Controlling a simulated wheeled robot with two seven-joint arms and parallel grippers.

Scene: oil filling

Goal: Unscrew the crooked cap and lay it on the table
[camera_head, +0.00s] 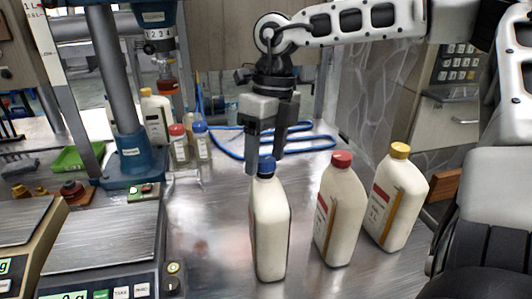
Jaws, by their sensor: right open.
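Whether the fingers touch the cap cannot be told. To the right stand a cream bottle with a red cap (342,159) and one with a yellow cap (400,150); both look slightly tilted in the view. Which cap sits crooked is hard to tell at this size. My left gripper is not in view.
Two scales (100,245) fill the front left. A drill-like stand (130,160) rises behind them. Small bottles with red and blue caps (200,140), a green tray (78,157) and a blue hose (310,143) lie further back. Bare table lies left of the blue-capped bottle.

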